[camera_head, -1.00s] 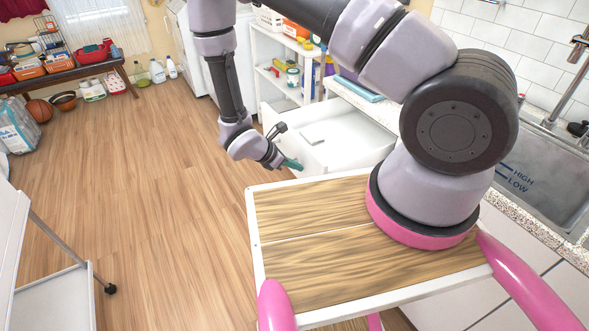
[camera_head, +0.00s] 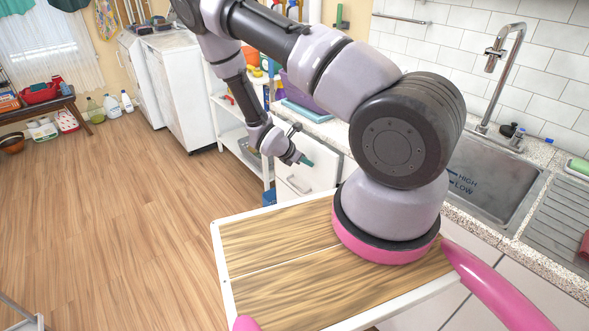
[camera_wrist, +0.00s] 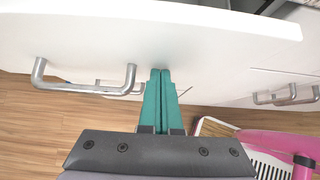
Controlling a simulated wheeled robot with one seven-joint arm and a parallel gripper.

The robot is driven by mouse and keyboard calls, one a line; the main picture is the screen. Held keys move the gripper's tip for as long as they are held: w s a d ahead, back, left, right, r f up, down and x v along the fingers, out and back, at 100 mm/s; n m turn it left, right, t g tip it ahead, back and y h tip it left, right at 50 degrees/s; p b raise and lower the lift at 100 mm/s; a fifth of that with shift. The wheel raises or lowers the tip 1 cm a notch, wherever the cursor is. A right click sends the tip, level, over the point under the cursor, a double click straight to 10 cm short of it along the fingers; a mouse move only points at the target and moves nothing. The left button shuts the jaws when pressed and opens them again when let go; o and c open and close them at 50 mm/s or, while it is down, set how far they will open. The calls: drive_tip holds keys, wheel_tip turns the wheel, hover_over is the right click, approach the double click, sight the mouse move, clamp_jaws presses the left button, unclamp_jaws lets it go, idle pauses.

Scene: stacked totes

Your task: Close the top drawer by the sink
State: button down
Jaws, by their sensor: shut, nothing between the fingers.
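The white drawer front (camera_head: 316,178) with its grey bar handle (camera_head: 298,187) shows below the counter in the head view. No drawer interior is visible now; I cannot tell whether the front is fully flush. In the wrist view the white front (camera_wrist: 200,38) fills the upper part, with its handle (camera_wrist: 85,88) on the left. My gripper (camera_head: 306,161) has its green fingers together and empty, at the drawer front. In the wrist view the fingertips (camera_wrist: 160,72) are against or very close to the front, right of the handle. The sink (camera_head: 490,180) is to the right.
The counter (camera_head: 325,130) runs behind my arm, and a white shelf (camera_head: 235,110) stands left of it. Open wooden floor (camera_head: 120,220) lies to the left. More cabinet handles (camera_wrist: 290,96) show at the wrist view's right.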

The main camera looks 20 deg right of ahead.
sight(313, 156)
drive_tip(key=shift+w+d, duration=0.3)
drive_tip(key=shift+d, duration=0.6)
drive_tip(key=shift+w+d, duration=0.3)
drive_tip(key=shift+d, duration=0.55)
drive_tip(key=shift+d+r, duration=0.1)
drive_tip(key=shift+d, duration=0.05)
